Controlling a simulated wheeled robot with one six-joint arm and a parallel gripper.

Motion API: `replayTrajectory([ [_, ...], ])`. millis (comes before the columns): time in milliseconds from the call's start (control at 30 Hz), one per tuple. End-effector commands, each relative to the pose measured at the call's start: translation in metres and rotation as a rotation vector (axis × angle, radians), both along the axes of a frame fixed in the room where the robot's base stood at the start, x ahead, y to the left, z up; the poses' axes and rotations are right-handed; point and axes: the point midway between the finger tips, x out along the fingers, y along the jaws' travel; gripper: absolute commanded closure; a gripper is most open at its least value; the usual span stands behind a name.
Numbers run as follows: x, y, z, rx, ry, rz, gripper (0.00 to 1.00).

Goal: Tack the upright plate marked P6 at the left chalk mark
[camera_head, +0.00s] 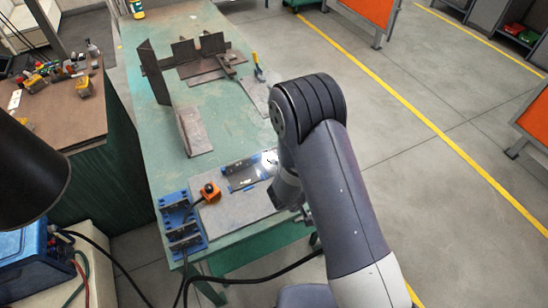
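Upright dark steel plates stand at the far part of the green bench (215,97): a tall plate (154,72) at the left, a smaller plate (184,52) and another plate (212,44) behind. No P6 marking or chalk mark is readable at this size, so I cannot tell which plate is P6. My arm comes in from the lower right, and its end, with my gripper (287,192), is over the bench's near right edge, well short of the plates. My own arm links hide the fingers, so their opening and any held tool cannot be told.
Near my arm are a dark panel (240,174), an orange device (209,192) and blue racks (181,226). A yellow-handled tool (258,69) is by the right edge. A black cable (272,280) hangs below. A cluttered brown table (57,120) stands left.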

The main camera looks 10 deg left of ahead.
Motion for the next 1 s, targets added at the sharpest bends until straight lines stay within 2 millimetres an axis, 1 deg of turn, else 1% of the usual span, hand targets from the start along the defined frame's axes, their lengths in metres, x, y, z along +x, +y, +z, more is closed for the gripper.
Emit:
replayTrajectory([
  [1000, -0.0042, 0.0060, 0.0005, 0.000, -0.001, 0.001, 0.98],
])
